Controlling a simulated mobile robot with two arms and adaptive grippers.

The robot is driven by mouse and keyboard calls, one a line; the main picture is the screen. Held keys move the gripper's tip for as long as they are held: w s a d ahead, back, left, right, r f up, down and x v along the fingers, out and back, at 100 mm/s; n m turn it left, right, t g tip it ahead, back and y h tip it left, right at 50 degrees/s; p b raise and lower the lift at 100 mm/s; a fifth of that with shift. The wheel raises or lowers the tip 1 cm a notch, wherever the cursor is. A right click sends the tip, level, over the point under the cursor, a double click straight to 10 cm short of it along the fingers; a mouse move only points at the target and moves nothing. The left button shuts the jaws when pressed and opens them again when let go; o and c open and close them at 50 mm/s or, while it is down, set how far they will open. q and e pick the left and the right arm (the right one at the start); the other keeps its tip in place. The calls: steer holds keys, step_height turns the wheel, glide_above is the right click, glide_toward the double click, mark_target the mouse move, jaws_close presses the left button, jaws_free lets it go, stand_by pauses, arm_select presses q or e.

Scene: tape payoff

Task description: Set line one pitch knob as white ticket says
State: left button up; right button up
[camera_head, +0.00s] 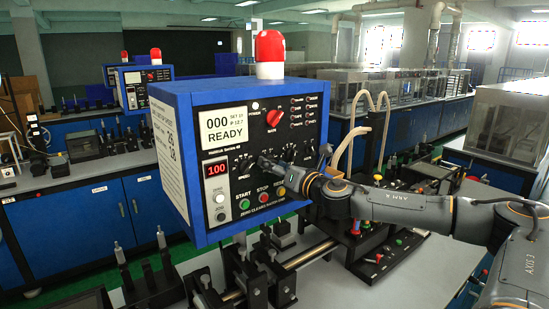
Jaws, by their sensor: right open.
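A red display (216,169) shows 100. A black dial (237,165) sits left of my right gripper (268,168). This gripper is open, with its fingertips close to the panel at the lower dials; whether they touch a knob I cannot tell. It partly covers the dials there. A white ticket (165,135) on the box's left side carries large digits, hard to read. My left gripper is not in view.
A red knob (273,118) and START (244,204) and STOP (263,197) buttons are close to the gripper. A red beacon (269,52) tops the box. Black fixtures with metal rods stand below. A similar box (138,86) stands behind left.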

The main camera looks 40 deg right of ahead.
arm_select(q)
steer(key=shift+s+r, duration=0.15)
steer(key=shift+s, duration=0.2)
arm_select(e)
steer(key=shift+w, duration=0.15)
steer(key=c, duration=1.2)
steer(key=shift+o, duration=0.2)
